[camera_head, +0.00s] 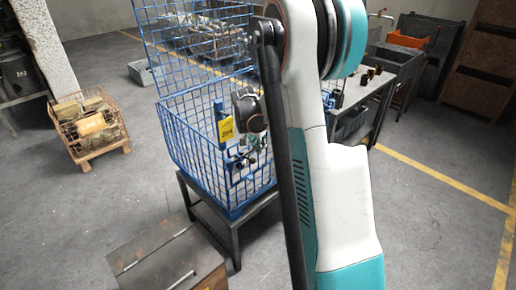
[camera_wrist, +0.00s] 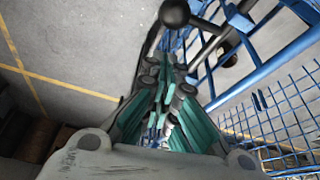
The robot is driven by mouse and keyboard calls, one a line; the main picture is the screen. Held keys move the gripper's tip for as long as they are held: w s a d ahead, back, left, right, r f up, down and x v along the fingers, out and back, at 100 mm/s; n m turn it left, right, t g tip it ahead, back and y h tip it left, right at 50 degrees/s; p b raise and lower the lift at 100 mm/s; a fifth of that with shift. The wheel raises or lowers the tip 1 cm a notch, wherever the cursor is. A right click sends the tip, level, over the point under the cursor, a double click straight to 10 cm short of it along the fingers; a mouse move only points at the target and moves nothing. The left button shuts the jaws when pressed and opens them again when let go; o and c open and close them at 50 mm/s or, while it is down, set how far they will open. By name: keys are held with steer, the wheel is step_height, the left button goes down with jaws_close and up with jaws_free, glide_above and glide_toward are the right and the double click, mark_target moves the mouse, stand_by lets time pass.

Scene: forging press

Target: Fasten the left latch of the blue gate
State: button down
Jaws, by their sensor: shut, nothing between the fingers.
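The blue wire-mesh gate (camera_head: 192,140) is the front of a blue mesh crate, with a yellow tag (camera_head: 225,130) on it. My gripper (camera_wrist: 168,75) is shut and empty, its teal fingers together beside the blue bars. In the head view it is small, partly hidden by my arm, and close to the gate's front. In the wrist view, a dark rod with a black ball knob (camera_wrist: 174,12) lies just beyond the fingertips, and a second black knob (camera_wrist: 228,56) is to the right. They look like latch handles; which is the left latch, and its state, I cannot tell.
The crate stands on a dark metal stand (camera_head: 235,226). A brown metal box (camera_head: 165,257) is in front of it. An orange wire basket (camera_head: 92,152) sits on the floor at left. A workbench (camera_head: 375,84) stands behind my arm. Grey floor is clear between the basket and the crate.

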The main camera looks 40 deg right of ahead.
steer(key=w+d+p+v, duration=0.1)
steer(key=p+v, duration=0.2)
steer(key=v, duration=0.6)
steer(key=shift+s+r, duration=0.3)
steer(key=shift+r, duration=0.3)
